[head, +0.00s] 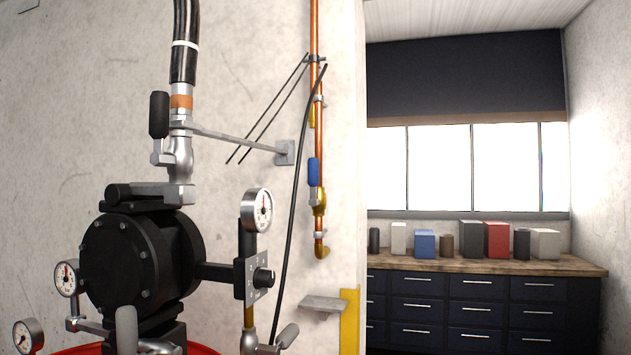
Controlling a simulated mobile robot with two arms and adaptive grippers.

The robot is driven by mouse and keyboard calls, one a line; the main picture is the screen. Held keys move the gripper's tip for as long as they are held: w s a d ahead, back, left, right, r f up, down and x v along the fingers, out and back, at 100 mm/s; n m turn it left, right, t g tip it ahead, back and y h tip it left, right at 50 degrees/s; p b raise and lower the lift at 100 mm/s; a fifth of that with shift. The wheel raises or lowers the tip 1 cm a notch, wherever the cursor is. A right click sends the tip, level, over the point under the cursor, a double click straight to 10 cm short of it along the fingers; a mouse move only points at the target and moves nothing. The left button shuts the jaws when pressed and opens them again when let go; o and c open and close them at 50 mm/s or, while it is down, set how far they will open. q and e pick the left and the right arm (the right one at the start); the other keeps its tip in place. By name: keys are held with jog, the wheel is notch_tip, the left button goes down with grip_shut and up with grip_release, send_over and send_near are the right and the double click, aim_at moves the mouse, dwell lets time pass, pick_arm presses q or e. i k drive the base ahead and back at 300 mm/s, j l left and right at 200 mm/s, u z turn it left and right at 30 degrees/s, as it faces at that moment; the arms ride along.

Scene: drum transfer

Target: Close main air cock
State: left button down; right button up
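A brass cock (320,200) with a blue lever (314,172) sits on the vertical copper pipe (316,60) on the wall, right of the pump. The blue lever points up, in line with the pipe. No label shows which cock is the main air cock. Another valve, with a black handle (158,115) standing upright, is on the metal fitting above the black pump (140,260). Two grey handles, one at lower left (126,328) and one at lower right (288,335), show low by the pump. Neither of my grippers is in view.
Pressure gauges (257,210) surround the pump, above a red drum rim (205,349). A bracket rod (235,140) and black hoses cross in front of the wall. A small grey shelf (322,303) juts out below the copper pipe. A workbench (480,262) with boxes stands behind at right.

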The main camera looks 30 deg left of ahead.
aim_at(313, 163)
jog(key=u, duration=0.25)
jog(key=i+l+u, duration=0.2)
jog(key=i+u, duration=0.2)
jog(key=i+l+u, duration=0.3)
jog(key=i+u, duration=0.15)
